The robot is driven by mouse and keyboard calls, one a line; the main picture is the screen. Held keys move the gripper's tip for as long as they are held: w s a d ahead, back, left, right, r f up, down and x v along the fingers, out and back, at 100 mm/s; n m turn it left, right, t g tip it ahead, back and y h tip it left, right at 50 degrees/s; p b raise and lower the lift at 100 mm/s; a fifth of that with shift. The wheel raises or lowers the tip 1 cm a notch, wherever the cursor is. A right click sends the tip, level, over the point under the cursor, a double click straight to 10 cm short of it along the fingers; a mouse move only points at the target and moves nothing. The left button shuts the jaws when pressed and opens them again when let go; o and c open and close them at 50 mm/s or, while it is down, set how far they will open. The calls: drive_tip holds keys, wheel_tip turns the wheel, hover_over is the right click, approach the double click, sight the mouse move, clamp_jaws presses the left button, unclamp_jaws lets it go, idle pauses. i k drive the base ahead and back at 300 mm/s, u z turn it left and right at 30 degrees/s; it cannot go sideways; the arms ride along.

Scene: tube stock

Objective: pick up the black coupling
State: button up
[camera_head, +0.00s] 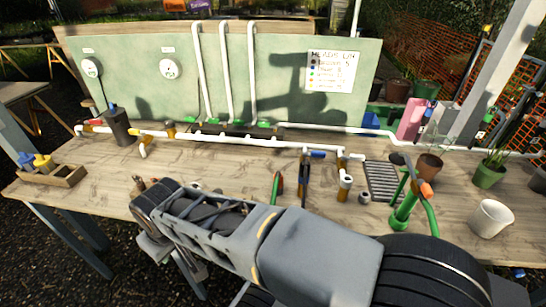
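I cannot clearly make out a black coupling on the wooden bench (70,200). A small grey fitting (365,197) stands beside the drain grate, but its colour and type are hard to judge. Small brown and dark fittings (139,184) lie just beyond the far end of my arm, partly hidden by it. My arm crosses the front of the bench from lower right to left. The far end of it, with my gripper (152,196), is over the bench's front edge at left. Its fingers cannot be told apart.
White pipes (270,141) run along the bench before a green back panel (290,75). A dark cylinder (119,128) and a wooden tray (50,178) stand left. A drain grate (385,182), green hand pump (405,212) and white bucket (491,218) stand right. The left-front bench top is clear.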

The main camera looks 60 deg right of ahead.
sight(305, 162)
drive_tip(key=z, duration=0.3)
drive_tip(key=k, duration=0.85)
drive_tip(key=z, duration=1)
drive_tip(key=i, duration=0.5)
drive_tip(key=u, duration=0.05)
